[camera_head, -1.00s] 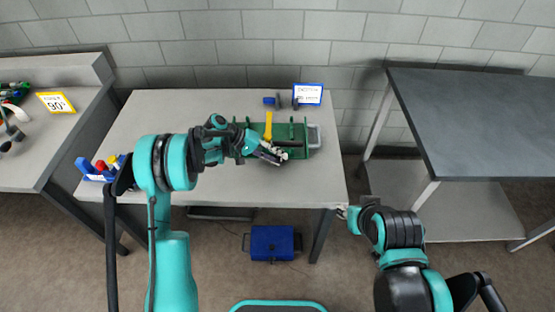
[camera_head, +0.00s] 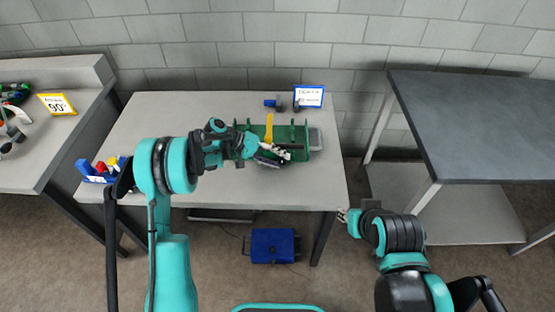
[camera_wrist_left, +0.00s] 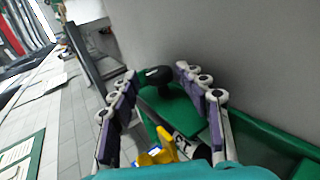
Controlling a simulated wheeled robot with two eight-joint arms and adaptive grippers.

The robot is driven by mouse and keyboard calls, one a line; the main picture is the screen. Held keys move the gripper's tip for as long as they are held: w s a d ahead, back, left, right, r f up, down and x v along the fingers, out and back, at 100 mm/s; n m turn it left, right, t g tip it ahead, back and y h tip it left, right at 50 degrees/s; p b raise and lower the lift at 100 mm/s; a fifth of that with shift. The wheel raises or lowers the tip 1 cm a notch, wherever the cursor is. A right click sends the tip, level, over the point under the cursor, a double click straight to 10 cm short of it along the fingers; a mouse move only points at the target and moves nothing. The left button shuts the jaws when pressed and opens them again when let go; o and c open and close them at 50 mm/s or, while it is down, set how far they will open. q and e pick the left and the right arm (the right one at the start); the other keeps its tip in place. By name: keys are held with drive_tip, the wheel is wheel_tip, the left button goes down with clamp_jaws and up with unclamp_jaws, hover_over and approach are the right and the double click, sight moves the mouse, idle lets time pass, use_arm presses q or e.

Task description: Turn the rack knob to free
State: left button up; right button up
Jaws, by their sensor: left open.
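The green rack (camera_head: 303,138) stands on the grey table, with a yellow piece (camera_head: 269,127) rising from it. A black round knob (camera_wrist_left: 158,75) shows in the left wrist view, at the far end of the rack's green part (camera_wrist_left: 175,108). My left gripper (camera_head: 285,154) is open over the rack in the head view. In the wrist view its two fingers frame the knob, one on each side; whether they touch it I cannot tell. The knob's setting is not readable. My right gripper (camera_head: 344,215) hangs by the table's front right corner, too small to read.
A blue-edged sign (camera_head: 309,96) and small blue and dark parts (camera_head: 272,103) stand behind the rack. A blue holder (camera_head: 95,177) sits at the table's left front. A blue box (camera_head: 272,245) is on the floor. The dark table (camera_head: 470,120) on the right is bare.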

use_arm(q)
drive_tip(key=shift+v, duration=4)
drive_tip(key=shift+s+r, duration=0.1)
drive_tip(key=shift+r, duration=0.15)
drive_tip(key=s+a+r+n+t+y, duration=0.1)
drive_tip(key=s+r+t+y, duration=0.15)
drive_tip(key=s+r, duration=0.35)
drive_tip(key=s+a+r+t+y, duration=0.1)
drive_tip(key=s+a+r+y, duration=0.15)
drive_tip(key=s+r, duration=0.35)
drive_tip(key=s+a+f+t+y, duration=0.1)
drive_tip(key=s+a+t+y, duration=0.1)
drive_tip(key=s, duration=0.6)
drive_tip(key=s+a+f+m+t+y, duration=0.1)
drive_tip(key=s+a+y, duration=0.3)
drive_tip(key=s, duration=0.5)
drive_tip(key=shift+t, duration=0.35)
